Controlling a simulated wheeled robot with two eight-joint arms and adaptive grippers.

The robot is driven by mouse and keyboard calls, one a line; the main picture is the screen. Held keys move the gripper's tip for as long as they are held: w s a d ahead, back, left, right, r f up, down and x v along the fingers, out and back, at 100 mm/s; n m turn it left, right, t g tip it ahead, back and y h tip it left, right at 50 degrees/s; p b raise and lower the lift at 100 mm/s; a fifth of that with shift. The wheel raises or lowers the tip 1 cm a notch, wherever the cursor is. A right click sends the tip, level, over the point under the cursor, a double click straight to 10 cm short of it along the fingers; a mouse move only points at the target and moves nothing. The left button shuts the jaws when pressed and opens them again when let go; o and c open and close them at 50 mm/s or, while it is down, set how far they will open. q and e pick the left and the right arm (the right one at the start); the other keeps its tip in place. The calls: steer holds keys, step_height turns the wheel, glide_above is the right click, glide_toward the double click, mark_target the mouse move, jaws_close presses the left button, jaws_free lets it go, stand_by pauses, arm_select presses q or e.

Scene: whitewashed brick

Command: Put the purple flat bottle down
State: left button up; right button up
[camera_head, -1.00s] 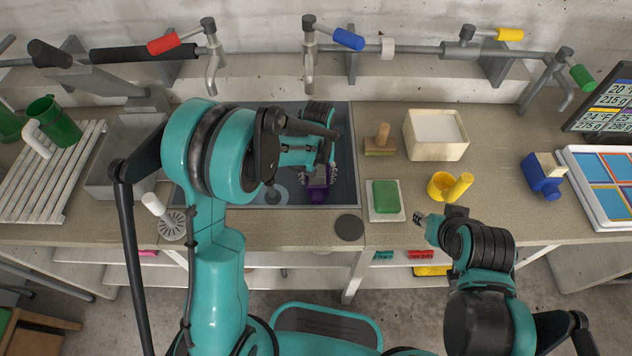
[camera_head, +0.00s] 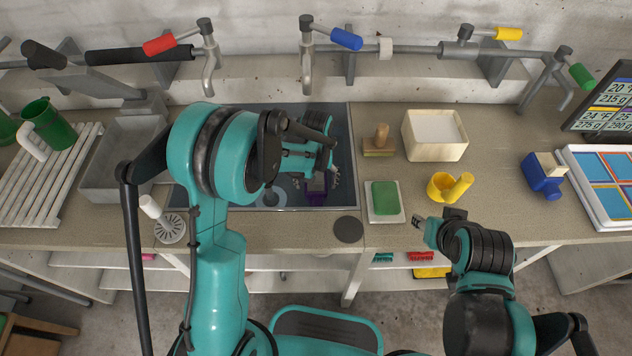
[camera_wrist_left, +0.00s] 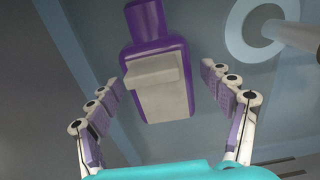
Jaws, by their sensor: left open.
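The purple flat bottle (camera_head: 316,200) is in the sunken sink basin (camera_head: 343,132), near its front right part. In the left wrist view the purple bottle (camera_wrist_left: 153,28) shows a pale grey-beige face between the fingers. My left gripper (camera_head: 318,178) is over it in the basin. In the wrist view the left gripper (camera_wrist_left: 161,80) is open, its fingers spread on both sides with gaps to the bottle. The arm hides part of the basin. My right gripper (camera_head: 419,222) hangs near the counter's front edge, apart from the bottle; its jaws are too small to judge.
A green sponge on a white tray (camera_head: 401,215), a yellow cup (camera_head: 439,187), a wooden-handled brush (camera_head: 380,143) and a pale box (camera_head: 435,136) stand right of the basin. A dark disc (camera_head: 348,229) lies at the front edge. Taps line the back.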

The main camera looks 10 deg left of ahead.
arm_select(q)
step_height(320, 180, up, 12)
steer(key=p, duration=0.4)
steer(key=s+a+r+m+t, duration=0.1)
steer(key=s+a+r+t, duration=0.2)
steer(key=s+r, duration=0.2)
steer(key=s+a+r+m+t, duration=0.1)
steer(key=s+a+r+t, duration=0.3)
steer(key=s, duration=0.8)
steer(key=shift+s+a+r, duration=0.15)
steer(key=shift+s+r, duration=0.05)
steer(key=shift+r, duration=0.55)
